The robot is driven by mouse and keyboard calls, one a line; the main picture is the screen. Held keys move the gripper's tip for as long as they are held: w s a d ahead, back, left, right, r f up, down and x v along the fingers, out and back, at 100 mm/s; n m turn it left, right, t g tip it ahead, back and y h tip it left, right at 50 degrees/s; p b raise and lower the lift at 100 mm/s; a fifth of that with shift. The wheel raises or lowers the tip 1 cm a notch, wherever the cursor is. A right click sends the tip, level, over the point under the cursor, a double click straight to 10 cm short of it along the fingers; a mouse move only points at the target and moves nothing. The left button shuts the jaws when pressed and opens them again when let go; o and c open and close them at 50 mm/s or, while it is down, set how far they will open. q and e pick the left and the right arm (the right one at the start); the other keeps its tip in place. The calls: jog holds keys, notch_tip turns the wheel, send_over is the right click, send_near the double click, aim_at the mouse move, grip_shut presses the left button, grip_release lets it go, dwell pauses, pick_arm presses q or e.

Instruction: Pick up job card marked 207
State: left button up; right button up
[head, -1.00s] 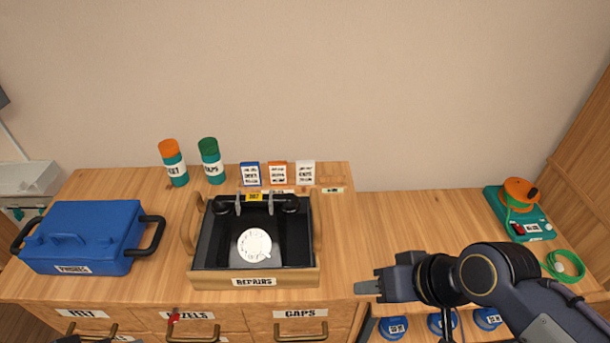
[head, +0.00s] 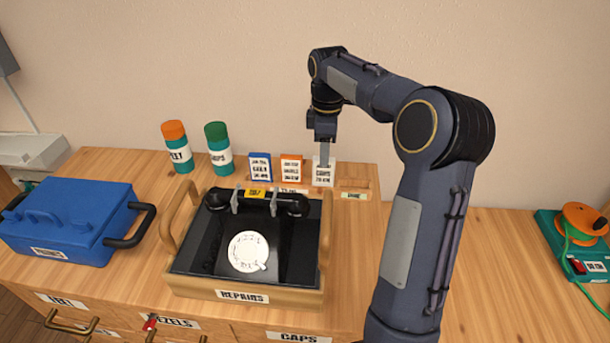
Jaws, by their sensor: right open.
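Three cards stand upright in a row at the back of the bench: a blue-edged card (head: 260,168), an orange-edged card (head: 291,169) and a white card (head: 323,178). Their small print is too blurred to read a number. A yellow tag (head: 255,193) on the black dial phone (head: 280,233) seems to read 207. My right gripper (head: 324,154) points down at the white card, overlapping its top in the picture. It is open; I cannot tell whether its fingers straddle or touch the card. My left gripper is out of view.
The phone lies in a wooden tray labelled REPAIRS (head: 242,296). Orange-capped (head: 177,147) and green-capped (head: 218,149) bottles stand left of the cards. A blue case (head: 66,218) is at left, a teal device (head: 575,250) at right.

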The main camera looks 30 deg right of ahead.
aim_at(323, 172)
notch_tip(323, 172, down, 8)
jog(key=shift+a+r+b, duration=0.1)
jog(key=shift+r+b, duration=0.1)
jog(key=shift+b, duration=0.35)
grip_shut()
